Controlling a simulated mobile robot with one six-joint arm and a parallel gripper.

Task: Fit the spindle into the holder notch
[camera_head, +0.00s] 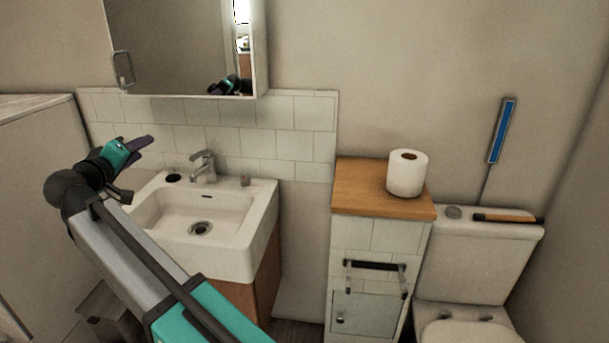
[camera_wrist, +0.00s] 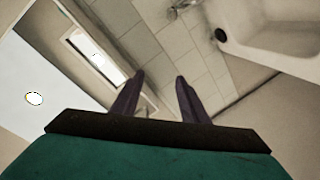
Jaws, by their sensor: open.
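A holder (camera_head: 349,281) with two metal arms is on the tiled front of the wood-topped cabinet. A dark bar (camera_head: 375,265) lies across its top; I cannot tell whether this bar is the spindle or how it sits in a notch. A black-and-orange stick (camera_head: 508,218) lies on the toilet cistern. My gripper (camera_head: 140,146) is raised at the left, above the sink's left side, far from the holder. In the wrist view its two dark fingers (camera_wrist: 160,78) are apart with nothing between them.
A white sink (camera_head: 250,235) with a tap (camera_head: 203,165) is below and right of my gripper. A paper roll (camera_head: 407,173) stands on the cabinet's wooden top (camera_head: 360,190). The toilet cistern (camera_head: 475,262) is at the right. A mirror cabinet (camera_head: 180,45) hangs above the sink.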

